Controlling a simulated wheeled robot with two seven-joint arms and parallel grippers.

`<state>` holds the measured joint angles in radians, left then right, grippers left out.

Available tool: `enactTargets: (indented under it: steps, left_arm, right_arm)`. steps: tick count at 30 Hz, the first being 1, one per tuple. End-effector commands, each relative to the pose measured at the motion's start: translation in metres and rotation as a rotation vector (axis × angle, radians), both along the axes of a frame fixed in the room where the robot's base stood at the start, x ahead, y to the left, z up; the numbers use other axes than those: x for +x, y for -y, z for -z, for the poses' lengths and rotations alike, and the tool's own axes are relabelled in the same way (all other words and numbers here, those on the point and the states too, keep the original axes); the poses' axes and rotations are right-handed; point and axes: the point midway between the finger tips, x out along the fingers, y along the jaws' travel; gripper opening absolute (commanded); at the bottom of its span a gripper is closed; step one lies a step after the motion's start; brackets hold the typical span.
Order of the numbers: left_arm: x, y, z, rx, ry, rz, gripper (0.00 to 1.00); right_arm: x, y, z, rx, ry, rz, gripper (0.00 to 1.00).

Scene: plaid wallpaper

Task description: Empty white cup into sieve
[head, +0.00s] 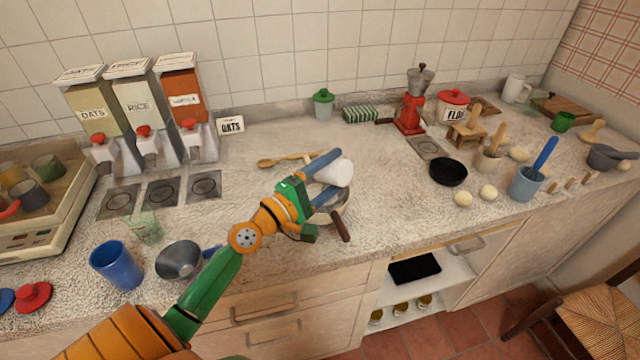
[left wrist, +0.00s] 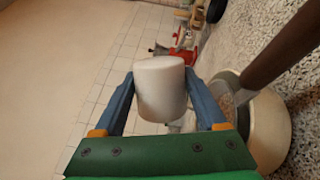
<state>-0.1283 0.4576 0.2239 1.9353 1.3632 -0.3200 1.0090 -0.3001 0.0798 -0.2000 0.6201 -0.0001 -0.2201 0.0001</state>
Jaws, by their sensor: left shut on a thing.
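The white cup (head: 338,172) is between the blue fingers of my left gripper (head: 331,175), which is shut on it above the counter. The cup looks tipped over; I cannot see its opening or contents. It also shows in the left wrist view (left wrist: 160,86). The sieve (head: 341,212) appears to be the round vessel with a brown handle just under the gripper, partly hidden by it. In the left wrist view its round rim and brown handle (left wrist: 285,55) lie right of the cup, with pale grainy matter inside. My right gripper is out of view.
A wooden spoon (head: 285,160) lies behind the gripper. A black bowl (head: 448,172) is on the right. Counter between sieve and black bowl is clear.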

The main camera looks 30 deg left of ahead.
Motion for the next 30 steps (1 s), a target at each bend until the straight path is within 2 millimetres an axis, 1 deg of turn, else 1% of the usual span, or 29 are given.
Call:
enactTargets:
  steps: [30]
  left_arm:
    - [0.0004, -0.0047, -0.0014, -0.123, -0.007, -0.001, 0.10]
  right_arm:
    - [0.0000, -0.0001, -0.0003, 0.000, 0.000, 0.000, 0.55]
